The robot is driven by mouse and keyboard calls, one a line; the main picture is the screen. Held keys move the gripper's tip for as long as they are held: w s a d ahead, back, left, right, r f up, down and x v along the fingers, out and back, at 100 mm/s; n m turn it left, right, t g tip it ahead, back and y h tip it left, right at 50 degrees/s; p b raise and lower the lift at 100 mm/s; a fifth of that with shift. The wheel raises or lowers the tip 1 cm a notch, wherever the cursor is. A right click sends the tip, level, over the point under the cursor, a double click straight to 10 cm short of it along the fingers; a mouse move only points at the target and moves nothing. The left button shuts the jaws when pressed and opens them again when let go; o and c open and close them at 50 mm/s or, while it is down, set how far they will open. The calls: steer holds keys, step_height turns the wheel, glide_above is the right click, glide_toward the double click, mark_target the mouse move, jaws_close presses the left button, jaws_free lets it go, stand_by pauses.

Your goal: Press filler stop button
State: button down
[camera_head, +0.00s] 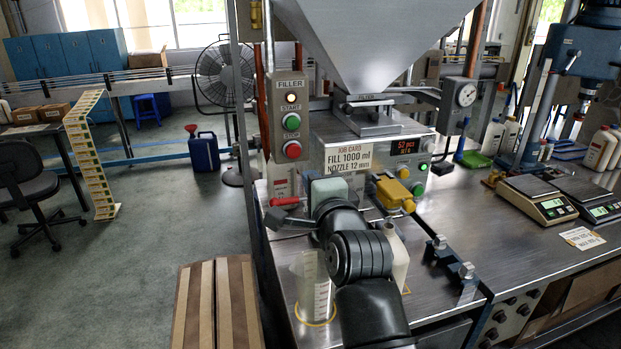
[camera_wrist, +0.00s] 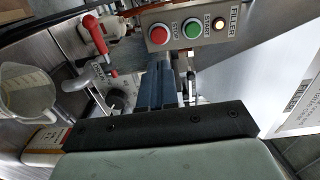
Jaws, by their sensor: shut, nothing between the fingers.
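The filler panel (camera_head: 279,115) stands upright at the left of the machine. It carries a lit pale lamp (camera_head: 291,98), a green start button (camera_head: 292,122) and, lowest, the red stop button (camera_head: 292,150). In the wrist view the red stop button (camera_wrist: 159,36) lies just beyond my gripper (camera_wrist: 159,66), with the green button (camera_wrist: 192,31) to its right. My dark fingers are shut and empty and point toward the panel. Contact with the button does not show. In the head view my wrist hides the fingers.
A measuring jug (camera_head: 312,290) and a pale bottle (camera_head: 397,262) stand beside my arm. A red-handled lever (camera_head: 285,202) is left of my wrist, and a yellow part (camera_head: 393,195) is right of it. The hopper (camera_head: 365,40) hangs above. Scales (camera_head: 535,198) stand on the right.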

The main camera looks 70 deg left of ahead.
mark_target(293, 149)
steer(key=a, duration=1.2)
steer(key=shift+f, duration=0.25)
steer(key=shift+a+r, duration=0.15)
steer(key=shift+a, duration=0.9)
steer(key=d, duration=1.4)
steer(key=shift+d+r, duration=0.15)
steer(key=shift+d, duration=0.25)
